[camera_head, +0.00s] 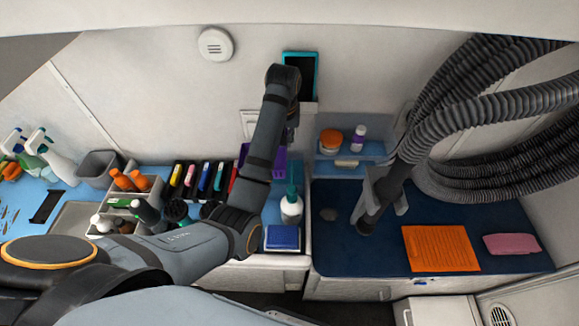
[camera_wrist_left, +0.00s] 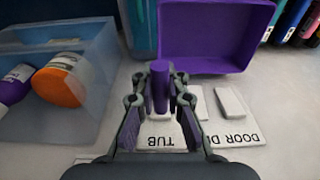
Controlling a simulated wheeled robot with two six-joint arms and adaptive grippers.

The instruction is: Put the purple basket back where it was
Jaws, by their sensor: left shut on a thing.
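The purple basket (camera_head: 262,158) shows in the head view in front of the back wall, partly hidden behind my left arm. In the left wrist view the open basket (camera_wrist_left: 212,66) fills the top, beyond the fingers. My left gripper (camera_wrist_left: 160,80) is shut on a narrow upright purple piece between its fingers, which looks like part of the basket; the join is not clear. I cannot tell whether the basket touches the counter. My right gripper is in neither view.
A blue shelf box (camera_head: 350,163) with an orange jar (camera_head: 331,140) and a purple bottle (camera_head: 358,136) is right of the basket. A white pump bottle (camera_head: 291,208) and a row of coloured tools (camera_head: 204,180) stand nearby. Grey hoses (camera_head: 470,115) hang at right.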

